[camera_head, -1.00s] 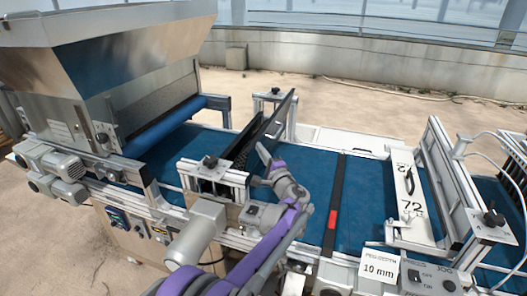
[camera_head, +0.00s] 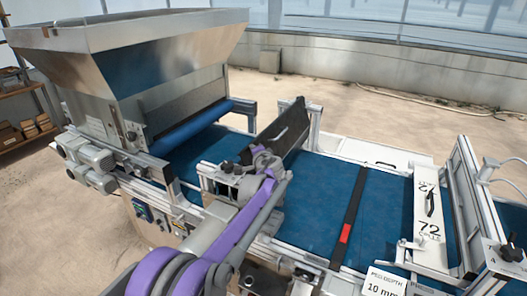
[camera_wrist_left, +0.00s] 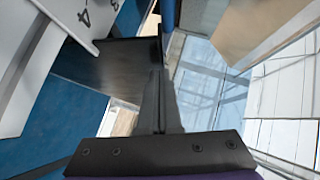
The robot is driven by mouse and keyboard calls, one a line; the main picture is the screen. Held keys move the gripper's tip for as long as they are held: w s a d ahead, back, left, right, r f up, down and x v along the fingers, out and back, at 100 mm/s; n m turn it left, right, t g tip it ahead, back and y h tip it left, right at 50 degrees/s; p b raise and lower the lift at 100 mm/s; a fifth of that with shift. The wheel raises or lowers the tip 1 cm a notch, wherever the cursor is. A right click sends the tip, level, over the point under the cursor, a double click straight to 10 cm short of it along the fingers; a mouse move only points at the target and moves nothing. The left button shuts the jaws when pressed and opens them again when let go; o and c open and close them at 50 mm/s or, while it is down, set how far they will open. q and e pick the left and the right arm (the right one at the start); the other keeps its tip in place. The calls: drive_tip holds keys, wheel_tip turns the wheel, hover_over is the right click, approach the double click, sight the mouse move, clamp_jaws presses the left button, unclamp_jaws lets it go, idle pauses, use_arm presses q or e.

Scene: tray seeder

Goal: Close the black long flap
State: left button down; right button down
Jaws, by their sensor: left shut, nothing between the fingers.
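The black long flap (camera_head: 287,126) stands tilted above the blue belt, between side frames, in the head view. Its broad dark face shows. In the left wrist view the dark panel (camera_wrist_left: 105,72) lies just beyond the fingers. My left gripper (camera_head: 258,154) is at the flap's near end, its fingers close to the flap's lower near corner; I cannot tell whether they touch it. In the wrist view its fingers (camera_wrist_left: 160,108) are together with nothing between them. My right gripper is not in view.
The blue belt (camera_head: 315,195) runs under the flap, crossed by a black bar with a red mark (camera_head: 345,233). A metal hopper (camera_head: 140,75) with a blue roller stands left.

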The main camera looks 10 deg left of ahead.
use_arm(q)
drive_tip(key=w+a+f+n+g+h+b, duration=0.1)
drive_tip(key=w+a+f+n+g+h, duration=0.1)
drive_tip(key=a, duration=0.6)
drive_tip(key=shift+a+f+n+g+h, duration=0.45)
drive_tip(key=shift+f+n+h, duration=0.55)
drive_tip(key=shift+h, duration=0.5)
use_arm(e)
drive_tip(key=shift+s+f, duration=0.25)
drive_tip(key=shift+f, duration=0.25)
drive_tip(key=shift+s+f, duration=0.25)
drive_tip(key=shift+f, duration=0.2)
use_arm(q)
drive_tip(key=shift+w+d+f, duration=0.1)
drive_tip(key=shift+f, duration=0.05)
